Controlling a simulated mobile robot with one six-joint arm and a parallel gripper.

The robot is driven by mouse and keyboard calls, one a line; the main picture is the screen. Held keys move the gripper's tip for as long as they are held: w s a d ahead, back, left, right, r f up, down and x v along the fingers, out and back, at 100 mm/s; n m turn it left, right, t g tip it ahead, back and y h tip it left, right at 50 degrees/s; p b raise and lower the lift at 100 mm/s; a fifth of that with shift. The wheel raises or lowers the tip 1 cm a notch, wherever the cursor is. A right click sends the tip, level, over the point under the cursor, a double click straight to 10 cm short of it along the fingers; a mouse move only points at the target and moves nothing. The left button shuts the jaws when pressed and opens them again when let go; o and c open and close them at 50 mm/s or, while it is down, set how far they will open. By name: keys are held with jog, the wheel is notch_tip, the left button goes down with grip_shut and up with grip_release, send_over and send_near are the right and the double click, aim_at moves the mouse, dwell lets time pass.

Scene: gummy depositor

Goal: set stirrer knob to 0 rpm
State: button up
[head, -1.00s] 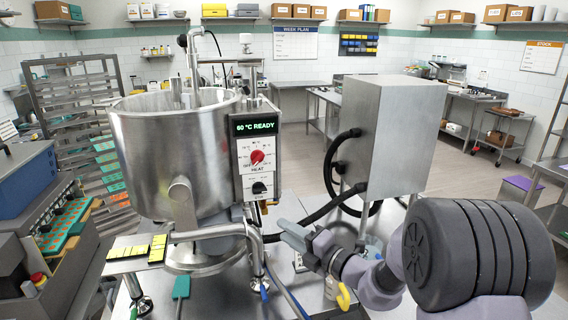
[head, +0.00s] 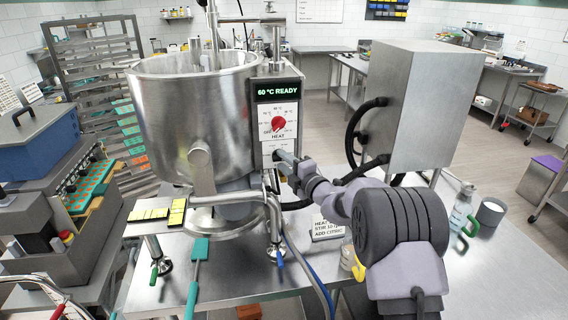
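The control panel (head: 264,112) on the side of the steel kettle (head: 190,115) carries a lit display (head: 278,91) reading 60 °C READY. The red HEAT knob (head: 278,123) is in clear view below it. The stirrer knob's place is lower on the panel, under the HEAT label, and my gripper (head: 283,156) is in front of it, so the knob and its pointer are mostly hidden. My gripper's fingertips are at or very near the panel face. I cannot tell whether they touch the knob or how wide they are.
A grey steel cabinet (head: 419,105) stands to the right, with black hoses (head: 357,130) beside it. Pipework (head: 272,215) rises close under my gripper. A small instruction card (head: 327,229), a bottle (head: 461,208) and a cup (head: 490,213) are on the steel table (head: 500,280).

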jog(key=shift+w, duration=0.1)
grip_shut()
jog(key=shift+r, duration=0.1)
